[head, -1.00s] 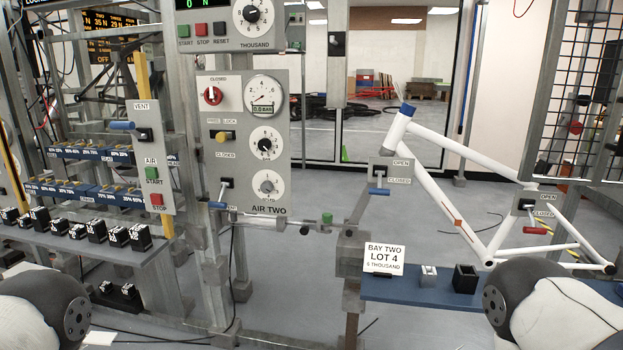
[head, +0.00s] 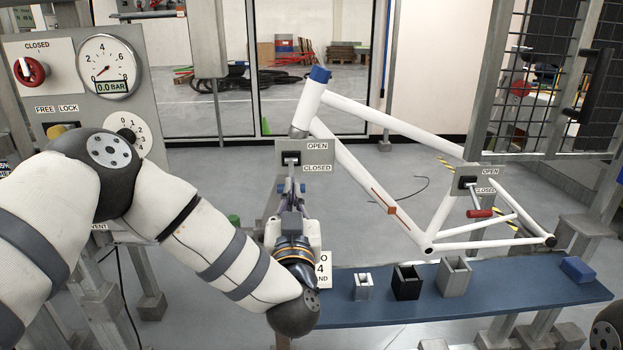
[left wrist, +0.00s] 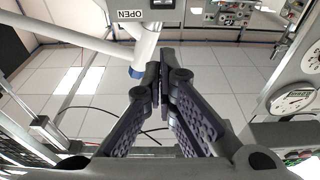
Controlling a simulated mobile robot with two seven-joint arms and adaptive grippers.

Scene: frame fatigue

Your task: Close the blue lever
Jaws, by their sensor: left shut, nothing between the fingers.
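The blue lever's grey plate (head: 262,152), marked OPEN above and CLOSED below, stands left of the white bike frame. Its dark pivot shows, and the lever hangs down. Small bits of the blue handle (head: 306,188) show around my left gripper (head: 291,187), which hides the rest. My left gripper is shut and empty, in front of the lever's lower end. I cannot tell whether it touches the handle. In the left wrist view the closed fingertips (left wrist: 161,76) lie below the upside-down OPEN label (left wrist: 130,14); the blue handle is not clear there. My right gripper is out of view.
The white bike frame (head: 356,150) stands right of the plate. A red-handled lever (head: 480,213) has its own OPEN/CLOSED plate. A blue shelf (head: 450,308) with small blocks is below. A gauge panel (head: 75,95) stands at left, behind my left arm.

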